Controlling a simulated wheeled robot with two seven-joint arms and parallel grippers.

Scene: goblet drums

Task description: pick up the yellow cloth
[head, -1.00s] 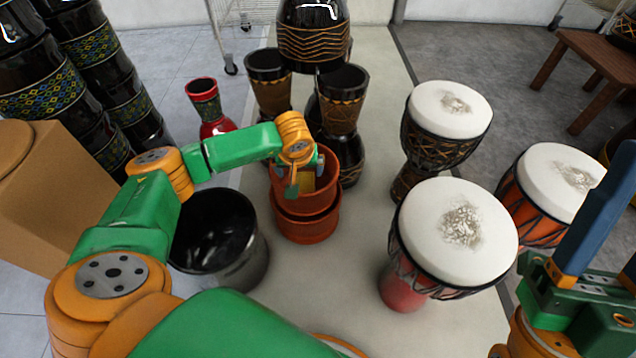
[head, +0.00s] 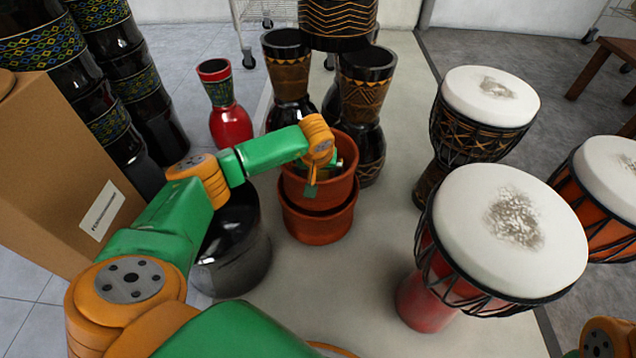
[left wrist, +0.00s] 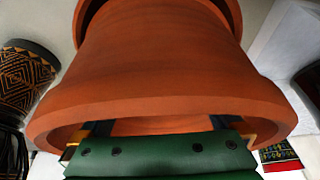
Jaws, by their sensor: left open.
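I cannot make out the yellow cloth for certain in either view. My left gripper (head: 322,168) is at the top of an upper terracotta pot (head: 336,191), with its lower part inside or behind the near rim. The left wrist view shows the green gripper body close up against the pot's wide rim (left wrist: 160,105). Small parts of the open fingers show at both sides there. The pot's inside is mostly hidden by the arm and the rim. My right gripper is out of view.
The upper pot sits in a lower terracotta pot (head: 318,226). A black pot (head: 236,250) stands close on the left, partly under my arm. White-topped drums (head: 510,222) stand on the right. Dark goblet drums (head: 362,127) and a red drum (head: 231,125) stand behind. A cardboard box (head: 60,170) is at the left.

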